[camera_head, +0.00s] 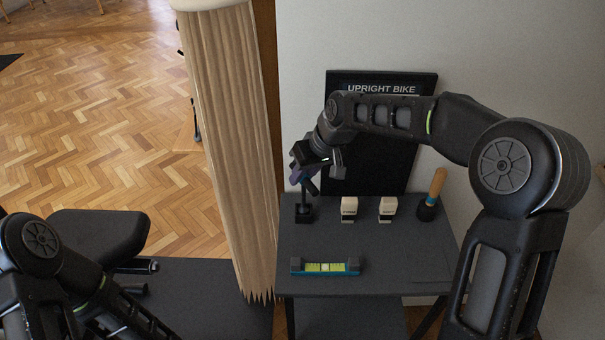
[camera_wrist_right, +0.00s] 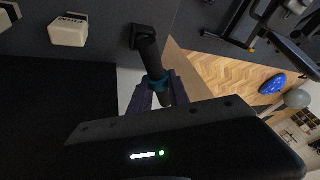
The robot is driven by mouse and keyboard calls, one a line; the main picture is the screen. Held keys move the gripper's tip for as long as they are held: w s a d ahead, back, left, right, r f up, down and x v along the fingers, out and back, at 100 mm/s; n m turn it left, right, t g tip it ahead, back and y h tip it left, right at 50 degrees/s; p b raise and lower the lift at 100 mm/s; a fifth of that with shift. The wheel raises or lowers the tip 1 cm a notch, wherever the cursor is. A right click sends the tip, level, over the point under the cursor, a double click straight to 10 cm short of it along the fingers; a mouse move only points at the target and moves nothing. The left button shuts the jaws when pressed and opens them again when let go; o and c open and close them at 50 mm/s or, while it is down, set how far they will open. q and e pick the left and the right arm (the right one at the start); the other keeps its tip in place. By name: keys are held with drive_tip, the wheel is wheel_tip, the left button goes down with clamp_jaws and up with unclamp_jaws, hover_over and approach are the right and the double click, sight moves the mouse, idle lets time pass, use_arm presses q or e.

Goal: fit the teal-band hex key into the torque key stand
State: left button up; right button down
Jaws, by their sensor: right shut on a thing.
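My right gripper (camera_head: 302,174) is over the back left of the dark table. It is shut on the teal-band hex key (camera_wrist_right: 157,82), a dark shaft with a teal band held between the purple fingers in the wrist view. In the wrist view the key's far end meets the black torque key stand (camera_wrist_right: 137,38). In the head view the stand (camera_head: 304,213) is a small black block directly below the gripper, with a dark upright above it. I cannot tell how deep the key sits. My left arm shows at the lower left; its gripper does not show.
Two cream labelled blocks (camera_head: 349,206) (camera_head: 388,207) stand right of the stand. A wooden-handled tool (camera_head: 436,186) stands at the table's back right. A teal-edged spirit level (camera_head: 325,267) lies at the front. A black sign (camera_head: 375,170) is behind.

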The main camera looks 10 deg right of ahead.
drive_tip(key=shift+f+b, duration=0.3)
drive_tip(key=shift+f, duration=0.15)
drive_tip(key=c, duration=1.2)
unclamp_jaws()
drive_tip(key=shift+o, duration=0.2)
drive_tip(key=v, duration=0.7)
drive_tip(key=shift+r+b, duration=0.35)
drive_tip(key=shift+b, duration=0.05)
drive_tip(key=shift+s+d, duration=0.1)
drive_tip(key=shift+d, duration=0.05)
